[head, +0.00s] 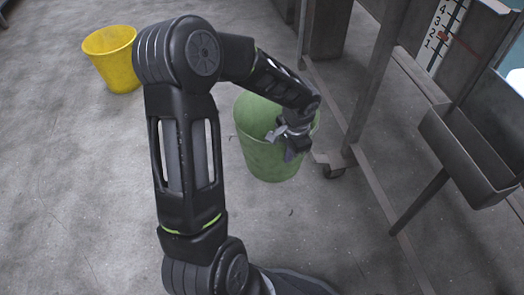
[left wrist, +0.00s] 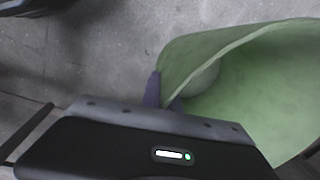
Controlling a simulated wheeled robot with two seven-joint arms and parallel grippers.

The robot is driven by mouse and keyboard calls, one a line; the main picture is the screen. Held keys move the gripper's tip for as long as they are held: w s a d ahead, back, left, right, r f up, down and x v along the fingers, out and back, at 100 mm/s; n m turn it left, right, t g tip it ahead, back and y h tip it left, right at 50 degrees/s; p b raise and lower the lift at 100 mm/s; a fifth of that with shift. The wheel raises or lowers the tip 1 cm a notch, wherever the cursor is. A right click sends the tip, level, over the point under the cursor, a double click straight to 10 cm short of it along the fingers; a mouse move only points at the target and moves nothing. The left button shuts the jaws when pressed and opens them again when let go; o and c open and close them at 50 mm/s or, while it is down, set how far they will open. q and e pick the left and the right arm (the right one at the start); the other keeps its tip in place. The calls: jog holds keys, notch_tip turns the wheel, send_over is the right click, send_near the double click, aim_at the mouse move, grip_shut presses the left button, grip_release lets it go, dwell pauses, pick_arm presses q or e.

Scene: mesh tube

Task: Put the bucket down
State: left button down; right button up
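A green bucket (head: 262,152) is in the middle of the head view, close to upright, with its open mouth up. I cannot tell whether its base touches the floor. My left gripper (head: 284,142) is at the bucket's near right rim, shut on it. In the left wrist view the green bucket (left wrist: 265,90) fills the right side, and its wall runs between the purple fingertips of my left gripper (left wrist: 165,97). Part of the rim is hidden behind the gripper and wrist. My right gripper is not in view.
A yellow bucket (head: 115,66) stands on the grey floor at upper left. A metal frame on casters (head: 358,120) stands close to the green bucket's right, with a grey metal tray (head: 468,155) farther right. The floor (head: 85,190) at left is clear.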

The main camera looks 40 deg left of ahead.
pick_arm(q)
jog(key=w+d+r+m, duration=0.1)
jog(key=w+d+r, duration=0.2)
jog(key=d+r, duration=1)
jog(key=shift+d+r+m, duration=0.2)
jog(key=shift+d+m, duration=0.1)
jog(key=shift+d, duration=0.15)
